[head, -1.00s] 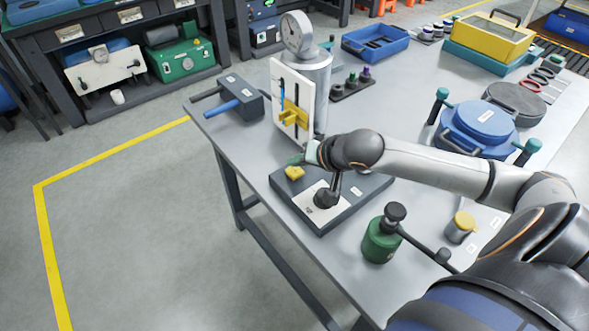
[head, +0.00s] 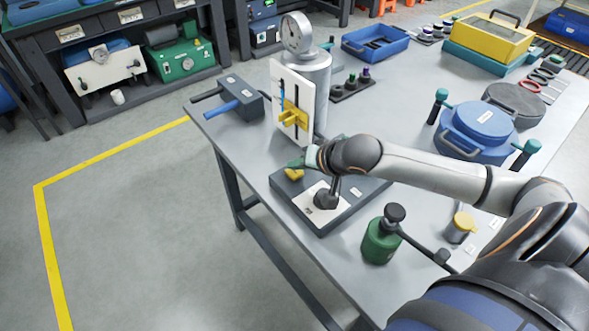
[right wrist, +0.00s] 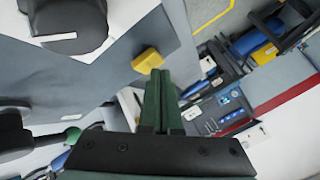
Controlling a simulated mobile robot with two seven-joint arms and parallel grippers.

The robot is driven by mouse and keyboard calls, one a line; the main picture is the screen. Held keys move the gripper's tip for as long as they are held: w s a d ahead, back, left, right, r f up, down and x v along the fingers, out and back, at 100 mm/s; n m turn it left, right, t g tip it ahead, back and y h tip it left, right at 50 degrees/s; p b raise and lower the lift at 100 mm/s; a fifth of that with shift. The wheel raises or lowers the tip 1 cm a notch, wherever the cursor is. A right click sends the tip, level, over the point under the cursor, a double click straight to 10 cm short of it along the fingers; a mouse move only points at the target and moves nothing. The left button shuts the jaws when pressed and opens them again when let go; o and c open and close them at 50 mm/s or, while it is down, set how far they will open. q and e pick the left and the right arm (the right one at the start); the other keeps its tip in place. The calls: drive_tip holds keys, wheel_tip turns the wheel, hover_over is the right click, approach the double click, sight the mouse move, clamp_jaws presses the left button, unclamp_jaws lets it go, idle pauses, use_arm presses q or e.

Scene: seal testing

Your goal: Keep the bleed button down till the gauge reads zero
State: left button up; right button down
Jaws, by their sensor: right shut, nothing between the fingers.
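The yellow button (head: 293,174) sits on the dark grey base block (head: 318,223) near the table's left edge. It also shows in the right wrist view (right wrist: 147,60). My right gripper (head: 295,164) has its green fingers closed together with nothing between them. Its fingertips are at the button's edge, partly over it in the head view; I cannot tell whether they press it. In the right wrist view the fingertips (right wrist: 158,72) end just below the button. The round gauge (head: 296,33) tops the grey cylinder (head: 309,75); its reading is too small to make out. My left gripper is not in view.
A white panel with a yellow slider (head: 292,115) stands just behind the button. A black knob (head: 326,199) rises from the block. A green bottle (head: 380,243) and a blue lidded pot (head: 478,128) stand to the right.

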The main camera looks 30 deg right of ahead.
idle(0.4)
drive_tip(key=shift+f, duration=0.55)
idle(0.6)
drive_tip(key=shift+s, duration=0.1)
idle(1.3)
idle(1.8)
drive_tip(key=shift+r+p, duration=0.95)
drive_tip(key=shift+p, duration=0.35)
